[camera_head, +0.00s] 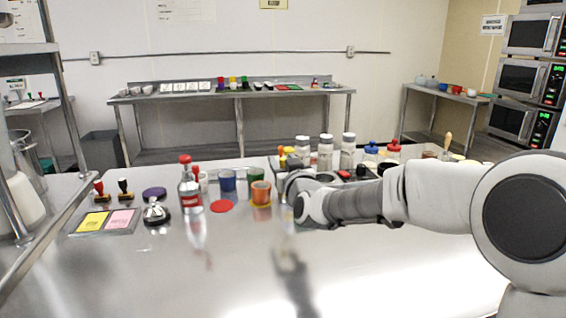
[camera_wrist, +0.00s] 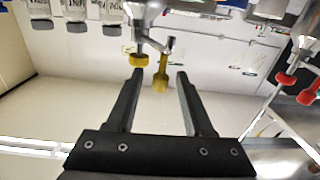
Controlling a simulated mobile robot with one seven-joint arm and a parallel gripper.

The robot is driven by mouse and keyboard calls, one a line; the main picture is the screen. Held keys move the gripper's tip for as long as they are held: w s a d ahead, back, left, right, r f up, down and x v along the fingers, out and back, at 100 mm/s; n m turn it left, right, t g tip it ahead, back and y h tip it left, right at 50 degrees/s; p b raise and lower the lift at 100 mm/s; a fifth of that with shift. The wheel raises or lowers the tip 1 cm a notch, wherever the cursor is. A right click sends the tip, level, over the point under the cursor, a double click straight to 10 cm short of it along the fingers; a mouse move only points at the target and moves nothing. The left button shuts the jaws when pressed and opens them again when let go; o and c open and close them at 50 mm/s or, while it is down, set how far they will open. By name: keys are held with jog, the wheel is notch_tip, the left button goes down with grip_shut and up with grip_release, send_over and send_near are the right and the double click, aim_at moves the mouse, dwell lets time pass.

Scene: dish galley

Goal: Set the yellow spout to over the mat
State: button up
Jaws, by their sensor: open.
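The yellow spout (camera_wrist: 160,80) is an elongated yellow tip on a thin metal arm, beside a shorter yellow cap (camera_wrist: 139,60) on a silver neck. The wrist view appears upside down. My gripper (camera_wrist: 159,72) is open, with the spout between its two dark fingertips and a visible gap on either side. In the head view, small yellow parts (camera_head: 289,150) show just behind the end of my arm, which hides the bottle's lower part. A round yellow-orange mat (camera_head: 262,205) lies under an orange cup (camera_head: 261,192) left of my arm.
A bottle with red top and spout (camera_head: 190,190) stands left, near a red disc (camera_head: 222,206). Blue and green cups (camera_head: 228,180) stand between. The front counter is clear.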

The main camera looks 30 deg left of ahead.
grip_shut()
dwell(0.3)
dwell(1.2)
